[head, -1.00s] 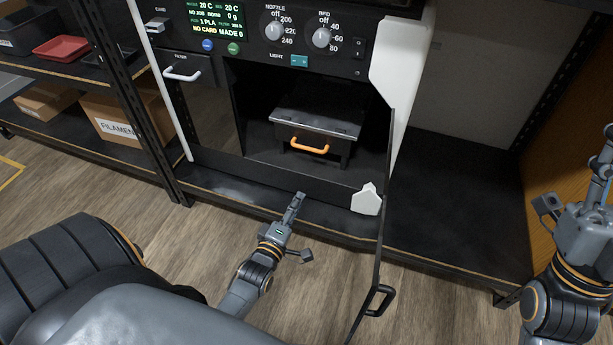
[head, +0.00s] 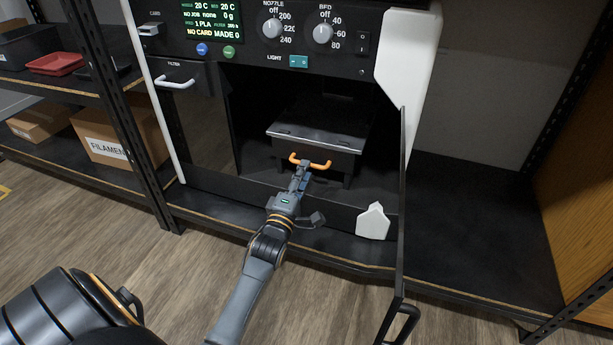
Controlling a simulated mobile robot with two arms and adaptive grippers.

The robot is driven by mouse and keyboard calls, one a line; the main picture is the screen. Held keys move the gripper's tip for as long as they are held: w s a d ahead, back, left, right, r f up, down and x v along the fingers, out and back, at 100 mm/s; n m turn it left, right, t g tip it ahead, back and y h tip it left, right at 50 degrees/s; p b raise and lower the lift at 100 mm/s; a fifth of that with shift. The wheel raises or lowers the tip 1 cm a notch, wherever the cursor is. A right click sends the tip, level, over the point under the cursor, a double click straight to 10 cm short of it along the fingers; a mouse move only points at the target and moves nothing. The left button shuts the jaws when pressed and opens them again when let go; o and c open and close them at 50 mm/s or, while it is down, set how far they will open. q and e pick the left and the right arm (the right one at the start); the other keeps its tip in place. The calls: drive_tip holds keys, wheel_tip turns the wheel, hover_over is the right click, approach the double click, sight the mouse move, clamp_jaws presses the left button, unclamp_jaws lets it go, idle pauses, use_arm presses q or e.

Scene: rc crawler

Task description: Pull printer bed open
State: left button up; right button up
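The printer bed (head: 322,133) is a dark box with a flat top inside the printer's open chamber. Its orange handle (head: 324,165) faces me. My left gripper (head: 304,166) reaches into the chamber with its fingertips at the left-middle part of the handle. The fingers look close together and overlap the bar, but I cannot tell whether they are closed on it. The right gripper is out of view.
The printer door (head: 402,190) stands open on the right, with a black handle (head: 402,325) low on it. A white filter handle (head: 175,84) is at the left. A white piece (head: 373,222) sits at the chamber's front right. Shelf boxes (head: 100,135) stand at left.

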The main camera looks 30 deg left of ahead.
use_arm(q)
drive_tip(key=shift+b+x, duration=0.3)
drive_tip(key=shift+x, duration=0.95)
clamp_jaws()
